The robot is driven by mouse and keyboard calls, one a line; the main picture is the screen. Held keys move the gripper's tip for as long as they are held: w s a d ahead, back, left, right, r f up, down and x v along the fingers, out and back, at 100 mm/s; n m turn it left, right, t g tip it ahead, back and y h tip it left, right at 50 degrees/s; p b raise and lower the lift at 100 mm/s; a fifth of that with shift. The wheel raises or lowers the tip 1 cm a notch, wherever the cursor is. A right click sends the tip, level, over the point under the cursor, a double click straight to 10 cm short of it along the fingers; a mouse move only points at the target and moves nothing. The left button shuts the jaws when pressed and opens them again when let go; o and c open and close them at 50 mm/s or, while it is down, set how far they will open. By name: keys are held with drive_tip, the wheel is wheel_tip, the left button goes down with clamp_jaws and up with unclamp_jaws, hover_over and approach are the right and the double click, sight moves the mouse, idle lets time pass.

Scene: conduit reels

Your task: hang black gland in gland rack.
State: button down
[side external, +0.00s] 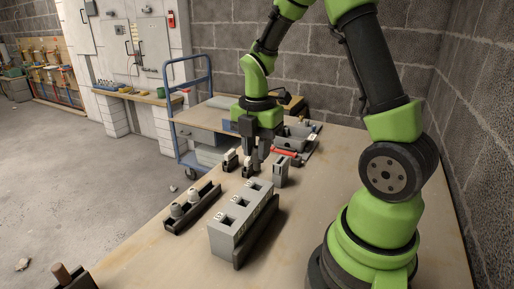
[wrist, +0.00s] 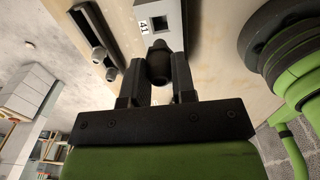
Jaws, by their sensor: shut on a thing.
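My gripper (wrist: 157,85) is shut on the black gland (wrist: 158,62), which sits between its two fingers in the wrist view. In the side external view my gripper (side external: 257,158) points down over the table, behind the grey block; the gland is hard to make out there. A dark rail with two pale grey glands (side external: 186,211) lies at the front left of the table. It looks like the gland rack, though I cannot be sure. It also shows in the wrist view (wrist: 92,42), left of the held gland.
A grey block with square holes and number labels (side external: 231,237) stands on the table in front of my gripper. Small black-and-white parts (side external: 230,161) and a grey upright piece (side external: 281,171) are close to the gripper. A blue trolley (side external: 190,95) stands behind.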

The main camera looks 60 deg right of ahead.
drive_tip(key=w+f, duration=0.8)
drive_tip(key=w, duration=0.6)
drive_tip(key=shift+w+f, duration=0.15)
drive_tip(key=shift+w, duration=0.1)
drive_tip(key=shift+f, duration=2)
drive_tip(key=c, duration=0.6)
unclamp_jaws()
drive_tip(key=shift+r, duration=3.5)
drive_tip(key=shift+r, duration=0.1)
